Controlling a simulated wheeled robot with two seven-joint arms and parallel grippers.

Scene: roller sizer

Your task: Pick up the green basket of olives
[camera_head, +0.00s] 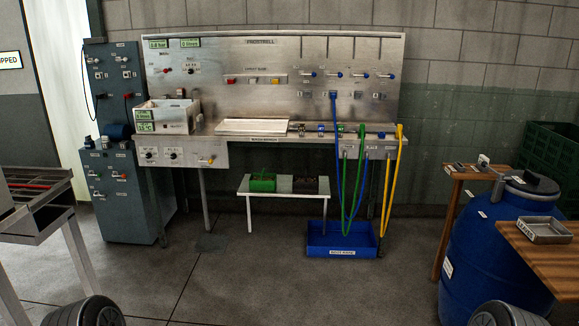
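A small green basket-like container (262,183) sits on the left part of a low white bench (240,186), in front of the steel workstation. Its contents are too small to make out. Neither of my grippers shows in the head view.
The steel workstation (270,60) stands against the back wall. Green, blue and yellow hoses hang from its right side over a blue tray (340,252). A blue drum (490,250) and wooden tables (545,258) stand right; a metal rack (35,215) stands left. The middle floor is clear.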

